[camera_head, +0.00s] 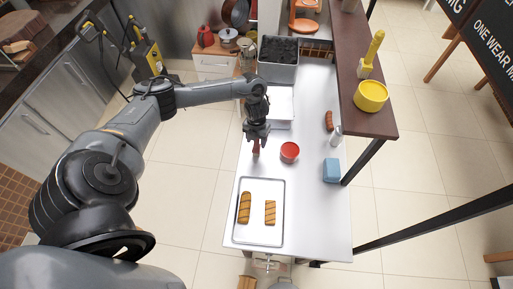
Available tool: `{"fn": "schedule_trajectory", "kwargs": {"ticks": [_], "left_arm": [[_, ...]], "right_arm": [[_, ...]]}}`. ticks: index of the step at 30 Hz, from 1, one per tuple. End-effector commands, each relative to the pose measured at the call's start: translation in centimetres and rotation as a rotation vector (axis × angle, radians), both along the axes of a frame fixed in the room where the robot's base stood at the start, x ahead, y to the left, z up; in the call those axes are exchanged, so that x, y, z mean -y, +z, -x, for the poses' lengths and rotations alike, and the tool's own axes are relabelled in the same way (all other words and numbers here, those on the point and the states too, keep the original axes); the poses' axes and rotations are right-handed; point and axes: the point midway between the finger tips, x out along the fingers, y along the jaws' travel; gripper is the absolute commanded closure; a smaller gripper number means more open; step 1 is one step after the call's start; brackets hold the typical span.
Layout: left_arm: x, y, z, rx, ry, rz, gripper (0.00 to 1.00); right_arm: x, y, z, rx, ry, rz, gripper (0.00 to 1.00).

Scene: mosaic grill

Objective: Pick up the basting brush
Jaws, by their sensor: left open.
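A yellow upright brush-like tool (372,52) with a pale lower end stands on the brown raised shelf at upper right, beside a yellow bowl (371,96). A slim red object (256,149) stands upright on the steel counter, left of a small red bowl (290,152); I cannot tell whether it is a brush. My left gripper (256,139) points down right over this red object, open, with its fingers around or just above the top. The gripper partly hides the object's upper end. My right gripper is not in view.
A metal tray (278,237) with two grilled pieces lies at the counter's front. A dark-topped grill (279,62) stands at the back. A blue block (332,170), a white shaker (336,135) and a sausage-like item (329,121) lie to the right.

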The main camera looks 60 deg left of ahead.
Motion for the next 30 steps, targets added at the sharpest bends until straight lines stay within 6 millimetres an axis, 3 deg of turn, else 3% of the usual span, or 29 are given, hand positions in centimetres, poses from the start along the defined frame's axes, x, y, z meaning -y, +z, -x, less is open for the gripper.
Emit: {"fn": "schedule_trajectory", "kwargs": {"ticks": [2,13,23,30], "left_arm": [[0.0,0.0,0.0,0.000,0.000,0.000,0.43],[0.0,0.0,0.0,0.000,0.000,0.000,1.00],[0.0,0.2,0.0,0.000,0.000,0.000,1.00],[-0.1,1.8,0.0,0.002,-0.001,0.000,1.00]], "right_arm": [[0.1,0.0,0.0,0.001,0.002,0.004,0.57],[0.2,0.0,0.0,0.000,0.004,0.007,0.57],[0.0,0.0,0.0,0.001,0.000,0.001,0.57],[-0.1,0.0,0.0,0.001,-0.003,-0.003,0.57]]}}
